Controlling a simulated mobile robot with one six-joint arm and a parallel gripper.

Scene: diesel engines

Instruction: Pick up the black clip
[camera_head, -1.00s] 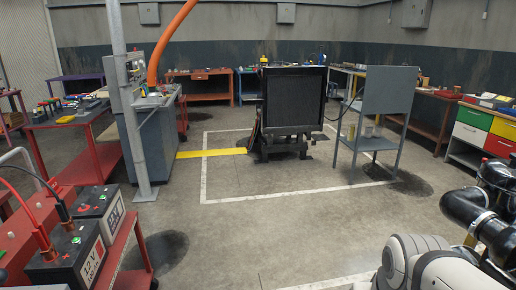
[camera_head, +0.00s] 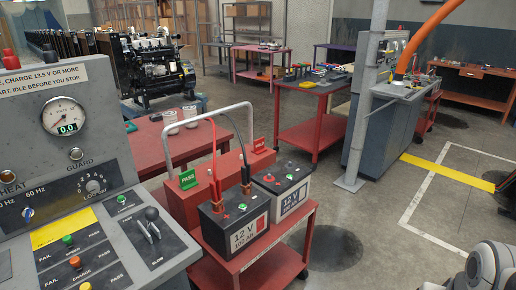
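The black clip (camera_head: 246,180) stands upright on the near 12 V battery (camera_head: 238,228), at its right terminal, with a black cable rising from it. A red clip (camera_head: 215,192) with a red cable stands at the left terminal of the same battery. The battery sits on a red cart (camera_head: 262,262) beside a second battery (camera_head: 286,188). My gripper is not in view. Only part of my arm shows at the lower right corner, well apart from the clip.
A grey control console (camera_head: 70,190) with a gauge and levers fills the left front. A bent grey rail (camera_head: 168,148) rises behind the batteries. A red table (camera_head: 150,140) and an engine (camera_head: 150,72) stand behind. Open floor (camera_head: 380,235) lies to the right of the cart.

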